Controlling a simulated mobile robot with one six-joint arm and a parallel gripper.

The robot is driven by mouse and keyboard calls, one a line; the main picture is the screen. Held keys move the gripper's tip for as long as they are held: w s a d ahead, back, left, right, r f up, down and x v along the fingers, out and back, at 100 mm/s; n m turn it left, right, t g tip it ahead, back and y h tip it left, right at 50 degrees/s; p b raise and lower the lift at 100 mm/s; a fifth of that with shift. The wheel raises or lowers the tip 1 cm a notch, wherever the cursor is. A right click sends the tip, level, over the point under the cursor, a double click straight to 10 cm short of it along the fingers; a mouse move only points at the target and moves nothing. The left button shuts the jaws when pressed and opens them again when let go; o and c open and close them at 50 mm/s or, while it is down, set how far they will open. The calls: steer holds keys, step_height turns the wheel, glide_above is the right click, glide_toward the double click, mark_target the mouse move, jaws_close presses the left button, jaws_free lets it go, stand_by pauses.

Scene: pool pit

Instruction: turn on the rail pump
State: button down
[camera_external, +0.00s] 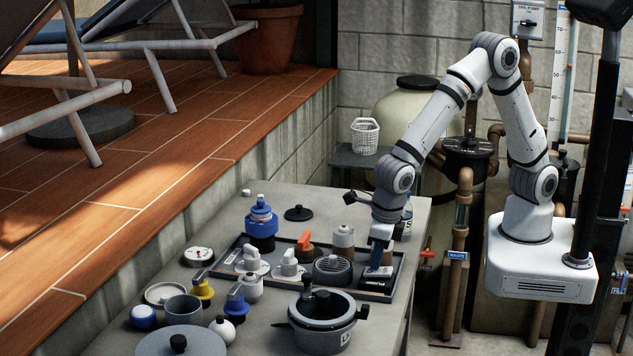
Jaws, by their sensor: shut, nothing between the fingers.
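A pale switch box (528,20) is fixed on the block wall at the upper right. Its small label seems to end in "PUMP", and a dark handle on its front looks roughly level; the markings around it are too small to read. My gripper (379,264) is low over the right end of the dark tray on the bench, far from the switch box. It points down, its fingers are shut and hold nothing.
The dark tray (232,264) carries several valve-like parts. A lidded pot (322,325) stands in front. A white basket (365,136), a large tank (405,105) and brown pipes (462,230) stand beyond the bench. A black post (598,150) rises at right.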

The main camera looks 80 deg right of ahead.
mark_target(368, 270)
steer(key=shift+r, duration=0.15)
steer(key=r+p, duration=0.2)
steer(key=r, duration=0.1)
steer(key=r+p, duration=0.1)
steer(key=p, duration=0.1)
steer(key=shift+w+r, duration=0.3)
step_height(368, 270, up, 9)
steer(key=w+b, duration=0.1)
steer(key=b, duration=0.1)
steer(key=shift+w, duration=0.2)
